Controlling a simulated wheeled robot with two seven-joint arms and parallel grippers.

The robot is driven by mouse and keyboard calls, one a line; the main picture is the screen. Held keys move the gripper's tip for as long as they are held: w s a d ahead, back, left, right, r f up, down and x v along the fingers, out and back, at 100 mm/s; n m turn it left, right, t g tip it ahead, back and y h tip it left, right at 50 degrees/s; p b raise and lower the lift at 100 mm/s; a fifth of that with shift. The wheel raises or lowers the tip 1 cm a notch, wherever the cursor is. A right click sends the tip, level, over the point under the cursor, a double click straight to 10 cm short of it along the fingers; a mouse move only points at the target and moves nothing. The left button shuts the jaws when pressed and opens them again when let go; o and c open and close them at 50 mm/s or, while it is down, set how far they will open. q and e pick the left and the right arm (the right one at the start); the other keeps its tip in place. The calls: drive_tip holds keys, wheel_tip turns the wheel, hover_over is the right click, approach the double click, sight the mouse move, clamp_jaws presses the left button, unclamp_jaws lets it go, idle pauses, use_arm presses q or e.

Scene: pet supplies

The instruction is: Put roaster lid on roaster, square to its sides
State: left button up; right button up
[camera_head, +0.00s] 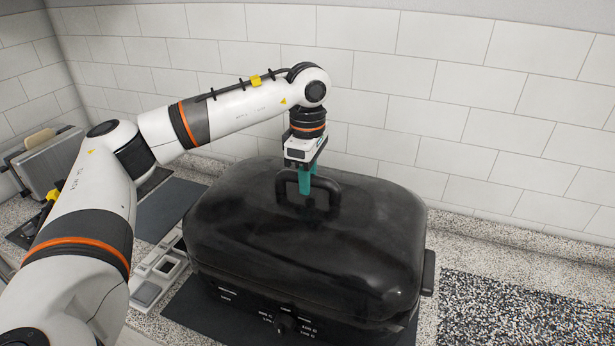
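The black roaster lid (245,225) is a domed, rounded rectangle with an arched handle (328,186) on top. It sits over the black roaster (230,285), which has a control knob and white markings on its front. The lid's sides look roughly in line with the roaster's; the far rim is hidden. My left gripper (306,183) comes down from above at the handle, with a teal finger in front of the handle's bar. The other finger is mostly hidden, so its grip on the handle is unclear. My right gripper is out of view.
The roaster stands on a dark mat (190,312) on a speckled counter (470,240). A metal toaster-like appliance (52,160) stands at the back left, and a grey tray (150,285) lies left of the roaster. A tiled wall is close behind.

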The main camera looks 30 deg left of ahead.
use_arm(q)
drive_tip(key=o, duration=0.5)
drive_tip(key=shift+s+d+r, duration=0.1)
drive_tip(key=shift+c, duration=0.2)
wheel_tip(320, 180, up, 6)
drive_tip(key=b, duration=0.2)
drive_tip(key=shift+r+b, duration=0.25)
drive_tip(key=shift+b, duration=0.1)
drive_tip(key=shift+r+p, duration=0.4)
drive_tip(key=shift+r, duration=2.35)
